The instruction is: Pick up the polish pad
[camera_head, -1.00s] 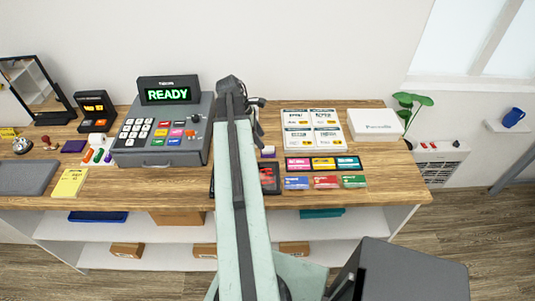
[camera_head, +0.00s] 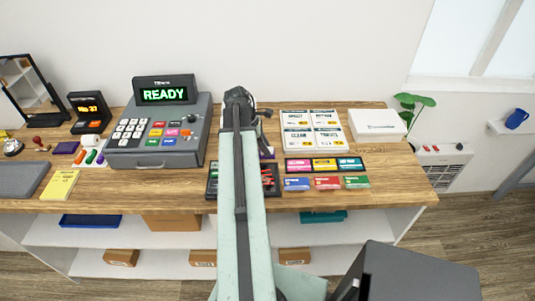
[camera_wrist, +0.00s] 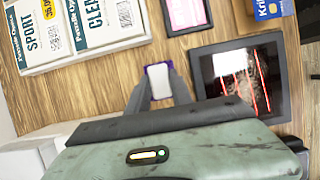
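A small block with a white top and purple edge, which I take to be the polish pad (camera_wrist: 159,82), lies on the wooden counter in the wrist view. In the head view only a purple bit of it (camera_head: 267,153) shows right of my arm. My gripper (camera_wrist: 160,80) has its two grey fingers apart, one on each side of the pad. I cannot tell whether they touch it. In the head view the fingertips are hidden by my arm.
A dark-framed tray (camera_wrist: 285,60) with a glossy, red-lined inside lies close right of the pad. White lens cards (camera_head: 297,121) and coloured cards (camera_head: 327,183) lie further right. A cash register (camera_head: 160,150) stands left. A white box (camera_head: 376,127) is at the back right.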

